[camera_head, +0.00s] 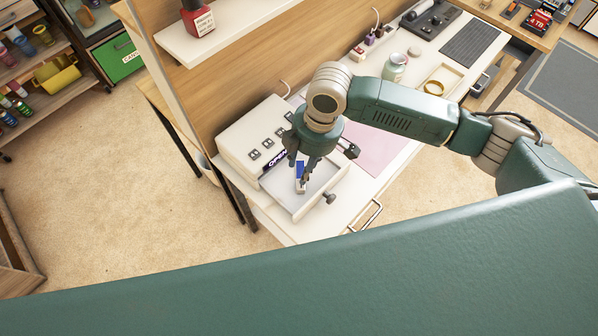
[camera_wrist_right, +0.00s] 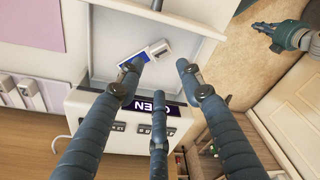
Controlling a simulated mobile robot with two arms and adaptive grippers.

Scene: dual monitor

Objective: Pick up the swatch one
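A small blue-and-white piece, apparently the swatch (camera_head: 299,171), lies inside the open white drawer (camera_head: 328,180). In the right wrist view the swatch (camera_wrist_right: 158,48) is on the drawer floor, its blue part toward the left finger. My right gripper (camera_head: 304,183) is pointed down over the drawer, right at the swatch in the head view. In the right wrist view its three fingers (camera_wrist_right: 158,80) are spread and nothing is held; contact with the swatch cannot be told.
The drawer belongs to a white cabinet (camera_head: 237,138) with an "OPEN" sign, against a wooden back panel. A pink mat (camera_head: 378,150) lies to its right. Carpet is clear at left.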

